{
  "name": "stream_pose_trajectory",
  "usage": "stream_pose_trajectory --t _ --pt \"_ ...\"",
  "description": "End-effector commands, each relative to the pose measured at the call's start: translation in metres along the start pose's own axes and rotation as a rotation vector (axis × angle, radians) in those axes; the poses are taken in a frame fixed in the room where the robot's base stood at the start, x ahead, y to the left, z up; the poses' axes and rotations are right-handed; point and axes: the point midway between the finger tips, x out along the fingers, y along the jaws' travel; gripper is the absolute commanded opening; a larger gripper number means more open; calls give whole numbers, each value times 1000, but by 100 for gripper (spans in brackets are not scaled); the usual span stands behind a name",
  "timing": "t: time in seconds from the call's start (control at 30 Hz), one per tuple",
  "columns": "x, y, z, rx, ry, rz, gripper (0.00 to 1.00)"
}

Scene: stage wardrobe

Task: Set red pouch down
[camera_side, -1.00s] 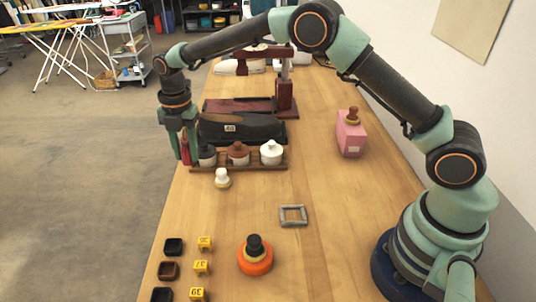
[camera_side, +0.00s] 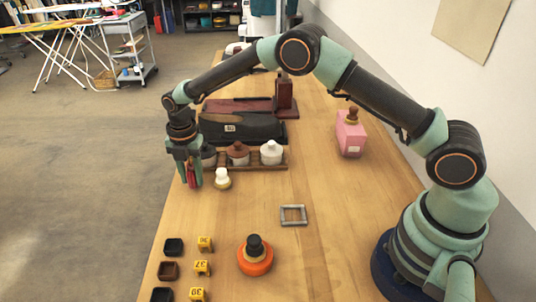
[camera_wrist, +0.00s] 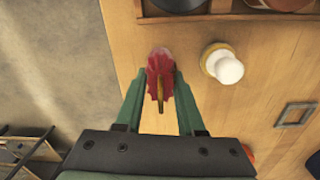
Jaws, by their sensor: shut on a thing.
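My gripper (camera_side: 190,180) points down over the left edge of the table. It is shut on the red pouch (camera_side: 192,176). In the wrist view the red pouch (camera_wrist: 161,68) shows between the two green fingers, with a thin yellowish strip along its middle. The pouch appears above the wooden table (camera_wrist: 190,65) near its left edge. I cannot tell whether its underside touches the wood.
A small white-topped object (camera_side: 222,179) stands close to the right of my gripper. A rack of lidded pots (camera_side: 239,155) is just behind. Yellow number markers (camera_side: 203,267) and dark square trays (camera_side: 168,270) stand in front. A grey frame (camera_side: 293,215) lies to the right.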

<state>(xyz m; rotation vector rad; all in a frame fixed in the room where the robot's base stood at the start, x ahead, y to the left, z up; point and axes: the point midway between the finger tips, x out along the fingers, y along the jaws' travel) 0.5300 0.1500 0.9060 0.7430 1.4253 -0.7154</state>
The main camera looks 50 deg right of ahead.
Motion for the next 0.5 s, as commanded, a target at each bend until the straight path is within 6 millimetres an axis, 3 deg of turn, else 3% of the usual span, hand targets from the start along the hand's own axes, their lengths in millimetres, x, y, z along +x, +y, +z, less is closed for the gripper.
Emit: stream_pose_trajectory --t 0.03,0.1,0.5 --pt "1 0 0 0 0 0 46" --pt "1 0 0 0 0 0 68" --pt "-5 1 0 0 -1 2 68"
